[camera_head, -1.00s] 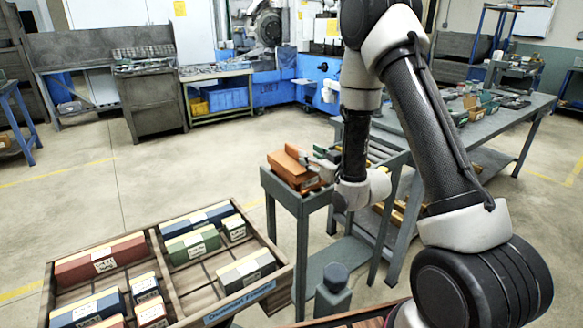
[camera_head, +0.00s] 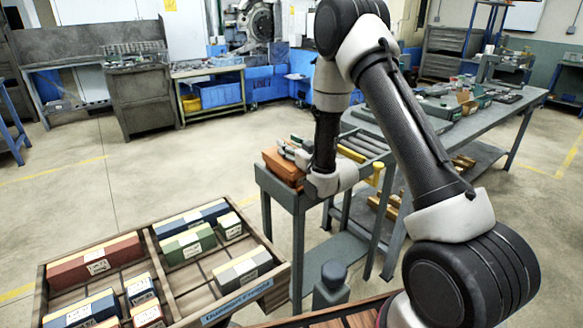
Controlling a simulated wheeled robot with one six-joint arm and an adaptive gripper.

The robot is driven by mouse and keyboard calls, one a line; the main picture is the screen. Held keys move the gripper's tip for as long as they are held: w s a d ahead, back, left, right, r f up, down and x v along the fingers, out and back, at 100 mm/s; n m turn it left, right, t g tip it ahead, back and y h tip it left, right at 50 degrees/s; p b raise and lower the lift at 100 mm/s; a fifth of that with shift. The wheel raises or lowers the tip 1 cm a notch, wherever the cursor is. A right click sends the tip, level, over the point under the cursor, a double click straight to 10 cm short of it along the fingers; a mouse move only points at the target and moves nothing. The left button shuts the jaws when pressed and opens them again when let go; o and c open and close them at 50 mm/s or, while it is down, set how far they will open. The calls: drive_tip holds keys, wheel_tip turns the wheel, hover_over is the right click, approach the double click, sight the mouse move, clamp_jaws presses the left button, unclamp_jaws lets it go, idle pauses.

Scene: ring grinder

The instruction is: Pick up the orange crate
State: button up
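The orange crate (camera_head: 279,169) sits at the left end of the grey workbench in the middle of the view, with its right part hidden by my arm. My gripper (camera_head: 289,149) reaches in from the right at the crate's upper right side. Its fingers are small and partly merged with the crate in view, so I cannot tell whether they touch it or are open or shut.
A wooden tray (camera_head: 166,213) with several coloured labelled boxes stands at the front left. The bench (camera_head: 292,197) holds a rack of grey rollers (camera_head: 362,147) right of my wrist. A longer grey table (camera_head: 498,116) stands behind. Open floor lies left.

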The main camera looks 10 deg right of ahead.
clamp_jaws()
drive_tip(key=shift+r, duration=0.1)
